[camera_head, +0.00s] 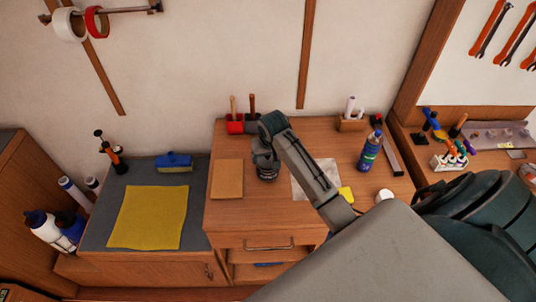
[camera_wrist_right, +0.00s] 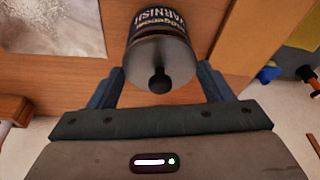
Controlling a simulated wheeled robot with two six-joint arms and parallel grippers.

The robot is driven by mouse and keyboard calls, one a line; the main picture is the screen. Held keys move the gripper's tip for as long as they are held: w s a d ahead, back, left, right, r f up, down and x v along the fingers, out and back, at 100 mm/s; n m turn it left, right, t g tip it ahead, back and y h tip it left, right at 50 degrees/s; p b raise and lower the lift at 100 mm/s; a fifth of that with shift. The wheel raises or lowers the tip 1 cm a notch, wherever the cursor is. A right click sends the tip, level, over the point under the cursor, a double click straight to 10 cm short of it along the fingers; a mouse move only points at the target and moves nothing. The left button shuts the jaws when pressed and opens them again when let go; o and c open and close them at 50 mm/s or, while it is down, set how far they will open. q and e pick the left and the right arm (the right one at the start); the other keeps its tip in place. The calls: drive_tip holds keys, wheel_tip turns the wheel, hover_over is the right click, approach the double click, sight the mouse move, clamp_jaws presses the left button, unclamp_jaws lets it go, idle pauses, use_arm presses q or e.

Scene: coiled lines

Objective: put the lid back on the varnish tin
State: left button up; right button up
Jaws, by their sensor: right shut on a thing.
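The varnish tin (camera_head: 267,176) stands upright on the wooden cabinet top, dark with a pale-lettered label. Its label also shows at the top of the right wrist view (camera_wrist_right: 160,18). The dark grey round lid (camera_wrist_right: 150,55) with a black knob is between the fingers of my right gripper (camera_wrist_right: 161,70), which is shut on it. In the head view my right gripper (camera_head: 265,157) is directly over the tin and hides the lid. The lid lies over the tin's mouth; I cannot tell whether it is fully seated. My left gripper is not in view.
A brown board (camera_head: 227,180) lies left of the tin, with a red brush holder (camera_head: 235,127) behind. A yellow cloth (camera_head: 150,217) covers part of the lower left surface.

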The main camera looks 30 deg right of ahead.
drive_tip(key=shift+p, duration=0.3)
idle(0.5)
drive_tip(key=shift+f, duration=0.15)
idle(1.5)
drive_tip(key=o, duration=1)
drive_tip(key=shift+o, duration=0.3)
drive_tip(key=shift+r, duration=3.5)
